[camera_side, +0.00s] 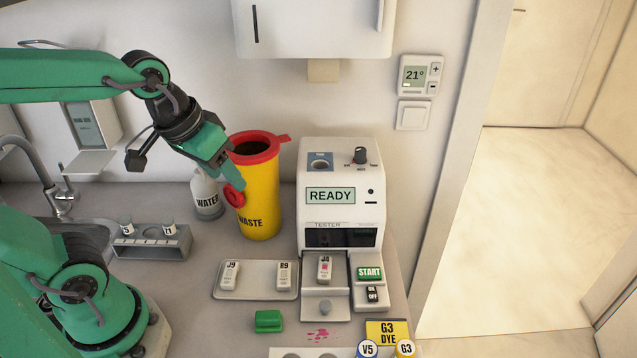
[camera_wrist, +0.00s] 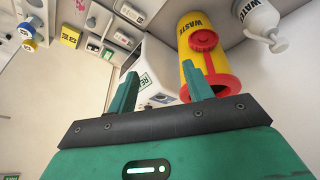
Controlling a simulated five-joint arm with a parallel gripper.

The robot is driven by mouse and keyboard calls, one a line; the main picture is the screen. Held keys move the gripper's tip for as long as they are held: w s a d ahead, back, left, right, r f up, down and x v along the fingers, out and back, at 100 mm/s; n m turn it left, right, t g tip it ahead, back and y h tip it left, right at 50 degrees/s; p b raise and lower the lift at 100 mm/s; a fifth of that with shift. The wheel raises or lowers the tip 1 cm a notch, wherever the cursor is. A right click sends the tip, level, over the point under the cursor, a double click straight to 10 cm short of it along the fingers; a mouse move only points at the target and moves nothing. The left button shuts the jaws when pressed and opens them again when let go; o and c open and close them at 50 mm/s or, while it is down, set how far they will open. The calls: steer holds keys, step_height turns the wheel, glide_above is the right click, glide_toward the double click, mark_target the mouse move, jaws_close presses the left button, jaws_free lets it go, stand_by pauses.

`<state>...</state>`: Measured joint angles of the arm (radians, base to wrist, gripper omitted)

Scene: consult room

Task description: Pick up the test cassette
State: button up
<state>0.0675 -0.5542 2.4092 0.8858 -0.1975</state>
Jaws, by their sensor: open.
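Small white cassettes show in the side view. One marked J9 (camera_side: 230,275) and one marked R9 (camera_side: 285,275) lie apart on a pale tray (camera_side: 257,291). A third cassette, which seems to be marked J8 (camera_side: 324,268), with a pink mark, lies on the drawer of the tester (camera_side: 340,160). I cannot tell which one the task means. My gripper (camera_side: 222,172) is open and empty, high by the waste bin's rim, above and left of the cassettes. Its two green fingers stand apart in the wrist view (camera_wrist: 160,72).
The yellow waste bin (camera_side: 259,205) and the water bottle (camera_side: 207,195) stand beneath my gripper. A vial rack (camera_side: 150,245) is at left. A green block (camera_side: 268,321), a pink spill (camera_side: 317,335) and a yellow dye box (camera_side: 388,333) lie at the front. The START button (camera_side: 369,273) is beside the drawer.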

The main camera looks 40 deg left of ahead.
steer(key=w+d+f+n+g, duration=0.2)
steer(key=w+d+f+n, duration=0.1)
steer(key=w+d+f, duration=0.35)
steer(key=n+g, duration=0.3)
steer(key=n, duration=0.1)
glide_above(325, 270)
step_height(325, 270, down, 8)
steer(key=shift+f, duration=4.1)
steer(key=shift+c, duration=0.2)
steer(key=c, duration=1)
